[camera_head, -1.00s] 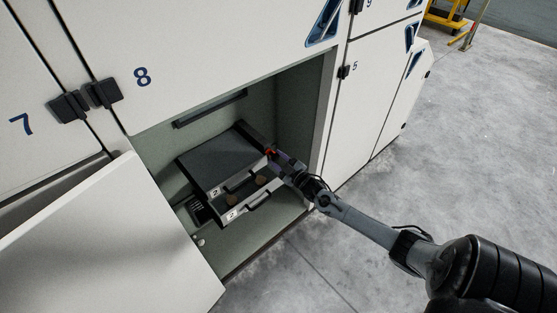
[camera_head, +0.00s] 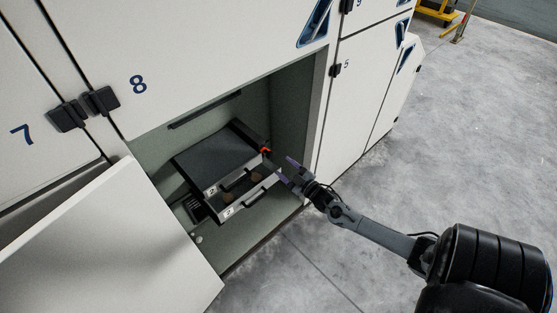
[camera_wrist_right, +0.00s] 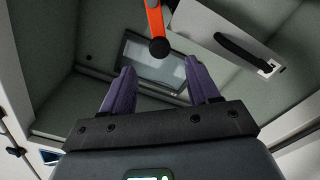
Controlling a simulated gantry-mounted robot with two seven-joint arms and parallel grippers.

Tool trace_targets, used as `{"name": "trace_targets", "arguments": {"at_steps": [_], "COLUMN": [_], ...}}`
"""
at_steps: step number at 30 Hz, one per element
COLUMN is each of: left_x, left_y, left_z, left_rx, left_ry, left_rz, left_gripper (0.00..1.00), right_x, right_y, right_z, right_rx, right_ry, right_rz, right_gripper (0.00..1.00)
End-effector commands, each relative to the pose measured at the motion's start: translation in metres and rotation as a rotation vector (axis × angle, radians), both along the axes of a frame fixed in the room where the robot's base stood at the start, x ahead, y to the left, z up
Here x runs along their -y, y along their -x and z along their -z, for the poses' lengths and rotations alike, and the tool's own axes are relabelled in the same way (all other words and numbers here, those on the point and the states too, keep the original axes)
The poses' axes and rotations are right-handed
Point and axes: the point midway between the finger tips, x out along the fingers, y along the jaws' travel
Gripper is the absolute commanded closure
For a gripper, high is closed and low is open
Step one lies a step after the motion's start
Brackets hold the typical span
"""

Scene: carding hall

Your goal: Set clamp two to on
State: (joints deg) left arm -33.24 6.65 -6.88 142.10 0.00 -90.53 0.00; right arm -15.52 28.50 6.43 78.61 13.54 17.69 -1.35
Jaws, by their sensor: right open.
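A red-orange lever (camera_head: 265,151) sits at the right side of a dark drawer unit (camera_head: 214,157) inside the open cabinet. In the right wrist view the orange lever (camera_wrist_right: 154,20) ends in a black knob (camera_wrist_right: 159,47), in front of and between the finger directions. My right gripper (camera_head: 287,169) is open and empty, just right of the lever and apart from it. Its purple fingers (camera_wrist_right: 161,85) also show in the wrist view with nothing between them. I cannot read any on or off mark at the lever. My left gripper is out of view.
A lower drawer (camera_head: 262,194) labelled 2 stands partly out, with brown things in it. The cabinet door (camera_head: 110,245) hangs open at the lower left. The right cabinet wall (camera_head: 297,115) is close to my gripper.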

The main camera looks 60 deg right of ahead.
Motion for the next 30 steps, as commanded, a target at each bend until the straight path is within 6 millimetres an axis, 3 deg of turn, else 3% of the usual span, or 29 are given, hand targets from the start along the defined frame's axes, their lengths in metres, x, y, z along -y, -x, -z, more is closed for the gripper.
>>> {"name": "trace_targets", "arguments": {"at_steps": [7, 19, 26, 30], "left_x": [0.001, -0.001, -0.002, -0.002], "left_y": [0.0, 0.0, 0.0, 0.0], "left_z": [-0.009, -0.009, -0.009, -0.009], "left_rx": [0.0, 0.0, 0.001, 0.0], "left_ry": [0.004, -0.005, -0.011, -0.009], "left_rz": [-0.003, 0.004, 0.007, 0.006], "left_gripper": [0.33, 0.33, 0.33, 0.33], "right_x": [-0.007, -0.008, -0.008, -0.022], "right_y": [0.027, 0.032, 0.032, 0.029], "right_z": [-0.001, 0.0, 0.0, 0.011], "right_rx": [0.0, 0.001, 0.022, 0.035], "right_ry": [-0.001, 0.0, -0.096, -0.352], "right_rz": [0.0, -0.001, -0.001, -0.045], "right_gripper": [0.4, 0.41, 0.77, 0.98]}}
